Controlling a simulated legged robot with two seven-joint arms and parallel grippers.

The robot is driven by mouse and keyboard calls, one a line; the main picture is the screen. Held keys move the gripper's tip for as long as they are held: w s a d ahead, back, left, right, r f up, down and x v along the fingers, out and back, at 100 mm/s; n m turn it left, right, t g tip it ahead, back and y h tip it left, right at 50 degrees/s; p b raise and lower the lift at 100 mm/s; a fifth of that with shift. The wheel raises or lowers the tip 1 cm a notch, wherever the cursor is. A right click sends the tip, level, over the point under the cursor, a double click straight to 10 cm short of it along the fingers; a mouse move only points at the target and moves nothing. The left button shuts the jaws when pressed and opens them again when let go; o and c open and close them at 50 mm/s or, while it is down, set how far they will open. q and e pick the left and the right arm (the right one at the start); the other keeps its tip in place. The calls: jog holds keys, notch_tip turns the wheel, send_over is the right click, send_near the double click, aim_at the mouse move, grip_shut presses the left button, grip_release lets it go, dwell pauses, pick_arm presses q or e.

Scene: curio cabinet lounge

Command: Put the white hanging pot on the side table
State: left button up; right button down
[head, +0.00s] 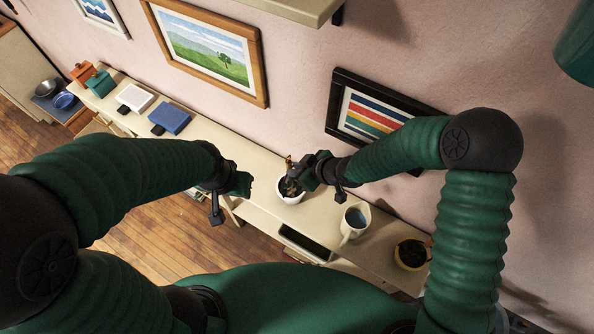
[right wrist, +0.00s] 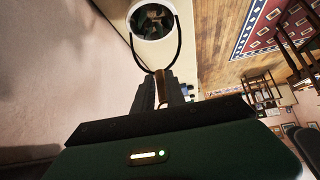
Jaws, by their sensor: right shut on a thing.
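The white hanging pot (head: 290,196) shows in the head view over the long cream table (head: 262,172), with dark contents inside. I cannot tell whether it touches the tabletop. My right gripper (head: 297,172) is right above it. In the right wrist view the pot (right wrist: 135,24) hangs from a thin black handle with a brown grip (right wrist: 161,88). My right gripper (right wrist: 165,100) is shut on that grip. My left gripper (head: 236,188) is left of the pot, apart from it, near the table's front edge; its jaws are unclear.
A light pitcher (head: 354,222) and a yellow pot (head: 411,254) stand right of the pot. A blue box (head: 171,117) and a white box (head: 134,98) lie to the left. Framed pictures (head: 385,116) hang on the wall behind. Bare tabletop lies left of the pot.

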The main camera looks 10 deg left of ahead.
jog(key=c, duration=1.8)
grip_release()
jog(key=shift+s+d+f, duration=0.1)
jog(key=shift+s, duration=0.05)
jog(key=o, duration=0.4)
jog(key=shift+o, duration=0.2)
